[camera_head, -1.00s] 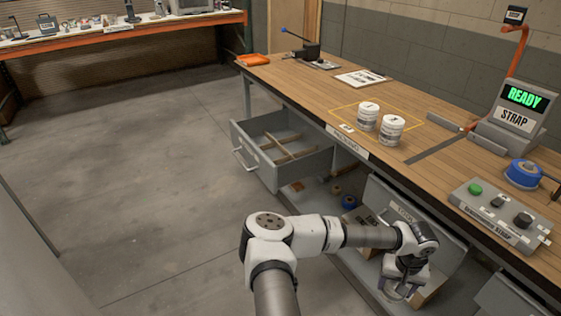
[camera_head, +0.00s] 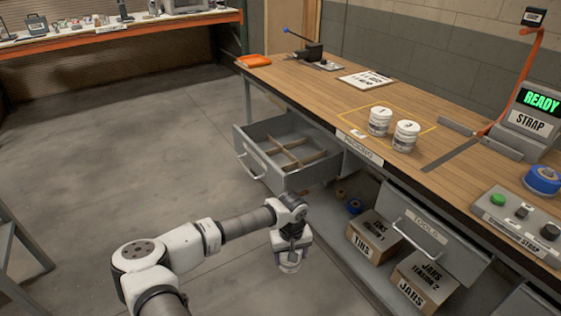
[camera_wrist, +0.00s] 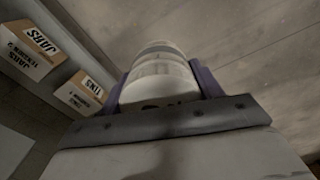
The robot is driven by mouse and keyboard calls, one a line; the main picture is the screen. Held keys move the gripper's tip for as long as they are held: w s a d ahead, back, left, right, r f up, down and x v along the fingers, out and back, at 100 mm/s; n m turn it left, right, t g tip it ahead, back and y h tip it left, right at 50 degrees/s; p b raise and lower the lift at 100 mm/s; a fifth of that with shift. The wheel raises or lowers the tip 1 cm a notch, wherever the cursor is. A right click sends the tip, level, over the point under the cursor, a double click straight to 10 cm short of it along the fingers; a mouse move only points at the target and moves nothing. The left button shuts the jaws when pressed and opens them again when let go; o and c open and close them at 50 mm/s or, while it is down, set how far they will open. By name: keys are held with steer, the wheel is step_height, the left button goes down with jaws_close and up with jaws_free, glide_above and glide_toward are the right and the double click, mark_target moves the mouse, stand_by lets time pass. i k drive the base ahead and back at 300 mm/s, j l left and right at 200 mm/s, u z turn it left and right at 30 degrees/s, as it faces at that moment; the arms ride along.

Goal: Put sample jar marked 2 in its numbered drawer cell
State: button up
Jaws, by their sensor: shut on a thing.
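My gripper (camera_head: 289,258) is shut on a white sample jar (camera_wrist: 160,78), whose number I cannot read. In the wrist view the jar sits between the purple fingers, and its lower part is hidden by the gripper body. In the head view my gripper hangs above the floor, in front of and below the open drawer (camera_head: 250,165). The drawer is split into cells by wooden dividers (camera_head: 290,155), and the cells look empty. Their numbers cannot be read from here. Two white jars, marked 1 (camera_head: 380,122) and 3 (camera_head: 405,138), stand on the bench.
The wooden bench top (camera_head: 330,100) runs along the right. A grey TOOLS drawer (camera_head: 430,235) sticks out below it. Cardboard boxes marked TINS (camera_head: 372,238) and JARS (camera_head: 422,283) stand on the low shelf. The floor (camera_head: 130,150) left of the bench is clear.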

mark_target(282, 151)
steer(key=i+l, duration=0.85)
steer(key=l, duration=0.15)
